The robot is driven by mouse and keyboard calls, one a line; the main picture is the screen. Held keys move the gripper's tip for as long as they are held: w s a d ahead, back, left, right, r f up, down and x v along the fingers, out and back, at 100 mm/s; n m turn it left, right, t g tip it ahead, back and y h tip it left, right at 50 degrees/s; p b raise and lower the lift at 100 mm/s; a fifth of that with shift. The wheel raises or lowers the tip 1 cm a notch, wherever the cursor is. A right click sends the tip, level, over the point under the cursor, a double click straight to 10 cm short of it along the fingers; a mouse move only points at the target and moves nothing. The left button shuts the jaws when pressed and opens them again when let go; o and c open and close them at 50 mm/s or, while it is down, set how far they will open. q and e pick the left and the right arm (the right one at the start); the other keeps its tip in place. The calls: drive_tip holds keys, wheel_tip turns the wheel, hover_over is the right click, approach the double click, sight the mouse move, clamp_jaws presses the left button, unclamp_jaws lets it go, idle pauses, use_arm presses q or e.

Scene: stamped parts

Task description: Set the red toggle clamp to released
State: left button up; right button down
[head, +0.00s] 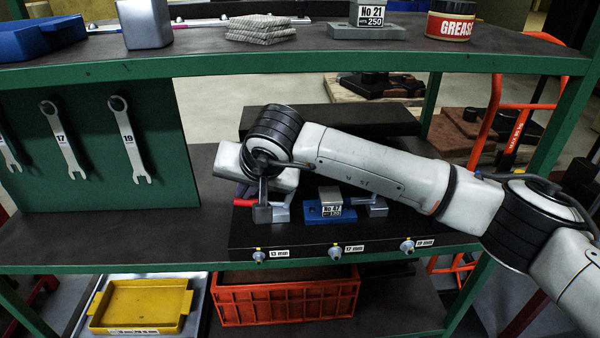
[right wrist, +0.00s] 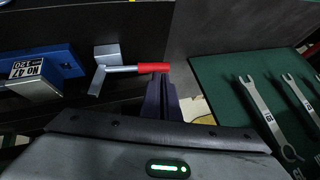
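The red toggle clamp has a grey metal body (head: 281,205) and a red-gripped handle (head: 243,202). It stands at the left end of the black fixture board, partly hidden by my right arm. In the right wrist view the red handle (right wrist: 152,67) lies level, pointing toward the spanner panel. My right gripper (right wrist: 162,78) has its dark fingers close together, apparently shut, with the tips just beside the handle's red end. Nothing shows held between them. In the head view its fingers are hidden behind the wrist. My left gripper is out of view.
A blue block labelled No 47 (head: 316,214) sits on the fixture board (head: 300,240) beside the clamp. A green panel (head: 90,190) with hanging spanners stands at left. The upper shelf (head: 300,55) is above my arm. An orange crate (head: 283,300) and a yellow tray (head: 140,303) are below.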

sight(249, 201)
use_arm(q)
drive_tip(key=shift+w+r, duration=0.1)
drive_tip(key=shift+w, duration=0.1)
use_arm(e)
drive_tip(key=shift+s+a+f, duration=0.15)
drive_tip(key=shift+f, duration=0.1)
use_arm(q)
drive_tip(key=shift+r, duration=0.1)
use_arm(e)
drive_tip(key=shift+r, duration=0.1)
drive_tip(key=shift+r, duration=0.3)
drive_tip(key=r, duration=0.1)
drive_tip(key=r+p, duration=0.1)
drive_tip(key=w+r, duration=0.1)
drive_tip(key=shift+d+r+p, duration=0.15)
drive_tip(key=shift+d+p, duration=0.15)
drive_tip(key=shift+p, duration=0.1)
use_arm(q)
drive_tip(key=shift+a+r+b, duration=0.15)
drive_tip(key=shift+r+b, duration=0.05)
drive_tip(key=shift+b, duration=0.15)
use_arm(e)
drive_tip(key=a+v, duration=0.1)
drive_tip(key=v, duration=0.9)
drive_tip(key=shift+a+r, duration=0.2)
drive_tip(key=shift+r, duration=0.15)
drive_tip(key=shift+a, duration=0.1)
